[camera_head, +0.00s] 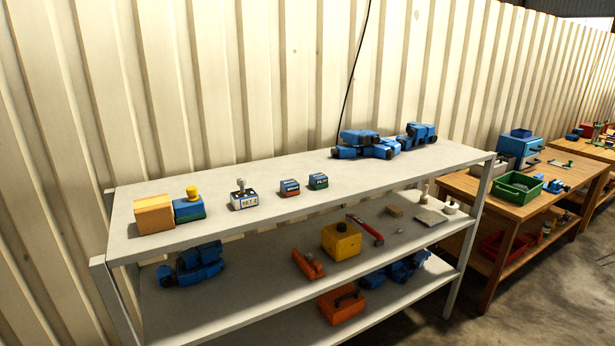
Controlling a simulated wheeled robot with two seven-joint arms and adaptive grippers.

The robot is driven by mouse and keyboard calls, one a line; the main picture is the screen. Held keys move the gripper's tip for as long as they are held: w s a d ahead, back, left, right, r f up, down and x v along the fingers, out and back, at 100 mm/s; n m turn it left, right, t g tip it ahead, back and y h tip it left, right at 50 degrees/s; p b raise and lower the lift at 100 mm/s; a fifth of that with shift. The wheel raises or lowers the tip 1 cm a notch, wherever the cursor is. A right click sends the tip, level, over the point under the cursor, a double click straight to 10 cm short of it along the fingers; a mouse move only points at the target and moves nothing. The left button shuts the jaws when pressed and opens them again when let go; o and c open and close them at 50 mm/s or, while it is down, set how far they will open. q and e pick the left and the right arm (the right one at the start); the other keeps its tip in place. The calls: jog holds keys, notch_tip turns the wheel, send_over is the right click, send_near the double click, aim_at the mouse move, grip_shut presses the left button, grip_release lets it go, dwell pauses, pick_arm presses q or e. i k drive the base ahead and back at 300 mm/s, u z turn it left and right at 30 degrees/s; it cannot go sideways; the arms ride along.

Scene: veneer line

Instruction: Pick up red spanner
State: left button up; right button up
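A long thin red tool (367,229), which looks like the red spanner, lies on the middle shelf (262,290) of a grey shelf unit. It lies slanted, just right of a yellow box (341,241), and looks apart from it. It is too small to make out the shape of its ends. Neither of my grippers is in view.
The top shelf (240,172) above holds blue machines (366,145) and small boxes. An orange-red tool (308,264) lies left of the yellow box. An orange case (342,303) sits below. A wooden table (510,194) with a green tray (518,187) stands right.

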aim_at(350, 217)
jog(key=z, duration=0.05)
jog(key=i, duration=0.25)
jog(key=z, duration=2.7)
jog(key=i, duration=0.85)
jog(key=u, duration=2.7)
jog(key=k, duration=0.5)
jog(key=u, duration=1.1)
jog(key=i, duration=0.75)
